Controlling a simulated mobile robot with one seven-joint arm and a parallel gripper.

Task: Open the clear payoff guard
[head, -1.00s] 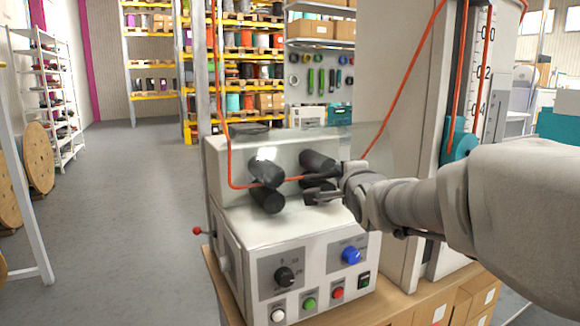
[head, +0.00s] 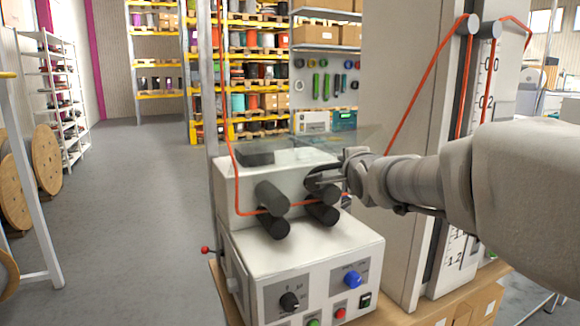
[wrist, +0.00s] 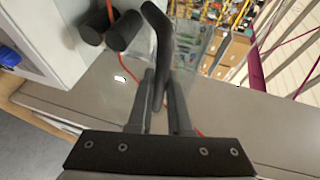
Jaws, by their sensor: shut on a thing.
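The clear payoff guard (head: 345,143) is a see-through panel on the white machine (head: 300,262). In the head view it is swung up and stands tilted above the black rollers (head: 271,197), which are uncovered at the front. My gripper (head: 314,182) is at the guard's right side, in front of the machine's upper part. In the wrist view my gripper (wrist: 159,88) is shut on the guard's black handle (wrist: 162,42), which passes between the two fingers. The guard's hinge is hard to make out.
An orange cable (head: 237,170) runs down to the rollers and up again beside a tall grey column (head: 400,110) on the right. Knobs and buttons (head: 290,301) are on the front panel. The grey floor (head: 130,220) at left is open.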

